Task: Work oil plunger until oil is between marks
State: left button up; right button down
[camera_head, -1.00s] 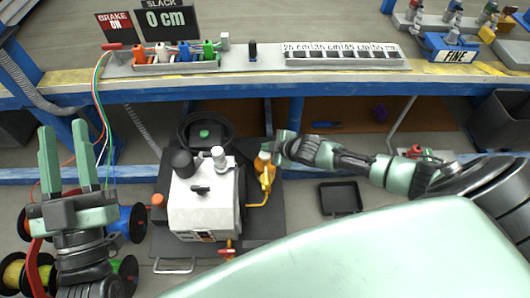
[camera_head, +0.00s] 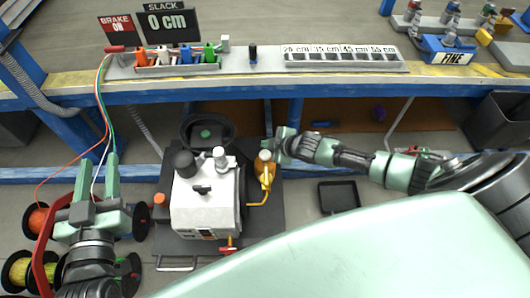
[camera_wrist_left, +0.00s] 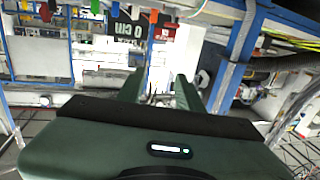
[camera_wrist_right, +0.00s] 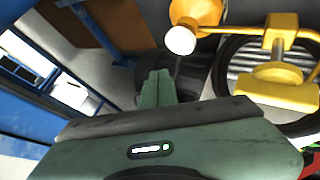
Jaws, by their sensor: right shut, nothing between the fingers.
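A yellow oil fitting (camera_head: 265,178) with a pale round knob (camera_head: 265,155), apparently the plunger, stands right of the white machine (camera_head: 203,205). My right gripper (camera_head: 279,138) is shut and empty, close beside the knob; I cannot tell whether they touch. In the right wrist view its fingers (camera_wrist_right: 155,80) are together, left of and below a yellow cup-shaped part with a white end (camera_wrist_right: 180,40). No oil level or marks can be made out. My left gripper (camera_head: 99,160) is open and empty, well left of the machine; its spread fingers show in the left wrist view (camera_wrist_left: 158,82).
The blue-framed bench (camera_head: 260,95) crosses above the machine. Wire spools (camera_head: 37,218) and thin coloured wires lie around my left arm. A black tray (camera_head: 340,198) lies on the floor below my right forearm.

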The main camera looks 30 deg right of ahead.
jog(key=shift+r+p, duration=0.45)
jog(key=shift+r, duration=0.05)
pick_arm(q)
jog(key=s+a+f+g+y+p, duration=0.1)
jog(key=s+f+g, duration=0.3)
jog(key=f, duration=0.5)
jog(key=shift+a+f+g+y, duration=0.25)
jog(key=shift+a+g+y, duration=0.15)
jog(key=shift+a+g, duration=0.45)
pick_arm(e)
jog(key=shift+r, duration=0.55)
pick_arm(q)
jog(key=shift+d, duration=0.1)
